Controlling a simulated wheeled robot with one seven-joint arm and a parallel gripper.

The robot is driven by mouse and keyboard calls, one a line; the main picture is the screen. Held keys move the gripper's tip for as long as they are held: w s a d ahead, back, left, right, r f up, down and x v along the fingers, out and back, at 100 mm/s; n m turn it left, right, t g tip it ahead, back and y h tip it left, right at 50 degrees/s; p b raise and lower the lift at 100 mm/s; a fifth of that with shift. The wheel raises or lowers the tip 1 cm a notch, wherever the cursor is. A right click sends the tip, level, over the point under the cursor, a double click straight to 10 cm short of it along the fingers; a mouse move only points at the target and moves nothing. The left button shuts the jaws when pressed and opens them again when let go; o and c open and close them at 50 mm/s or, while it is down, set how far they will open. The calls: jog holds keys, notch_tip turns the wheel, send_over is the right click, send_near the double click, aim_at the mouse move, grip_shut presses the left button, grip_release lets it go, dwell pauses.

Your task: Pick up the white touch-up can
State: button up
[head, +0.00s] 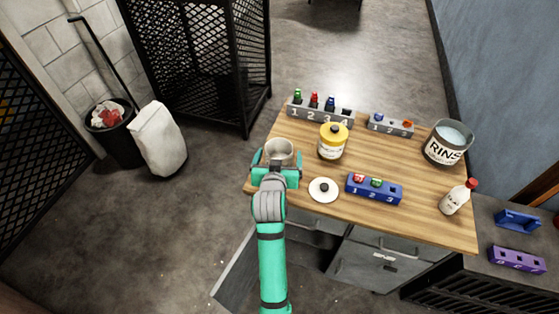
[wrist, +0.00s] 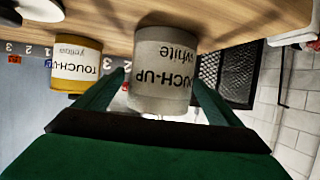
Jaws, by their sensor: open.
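The white touch-up can (head: 279,150) stands at the left edge of the wooden table, open at the top. In the wrist view the can (wrist: 162,75) appears upside down, with the label "TOUCH-UP white". My teal gripper (head: 277,170) is open at the can, with one finger on each side of it. In the wrist view the fingers (wrist: 160,92) flank the can. I cannot tell whether they touch it. Part of the can's lower body is hidden by my gripper in the head view.
A yellow touch-up can (head: 332,142) stands to the right, with a white lid (head: 323,190) in front. A blue numbered rack (head: 374,189), two grey racks (head: 320,112) (head: 391,125), a rinse pot (head: 447,144) and a white bottle (head: 456,198) share the wooden table (head: 420,185).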

aim_at(280, 142)
jog(key=shift+x, duration=2.05)
jog(key=shift+c, duration=0.6)
jog(key=shift+r, duration=0.1)
jog(key=c, duration=1.3)
jog(key=shift+c, duration=0.2)
jog(key=shift+r, duration=0.55)
notch_tip(280, 142, up, 2)
jog(key=shift+r, duration=0.1)
jog(key=w+a+r+v, duration=0.1)
jog(key=r+v, duration=0.2)
jog(key=v, duration=1.3)
jog(key=shift+r, duration=0.2)
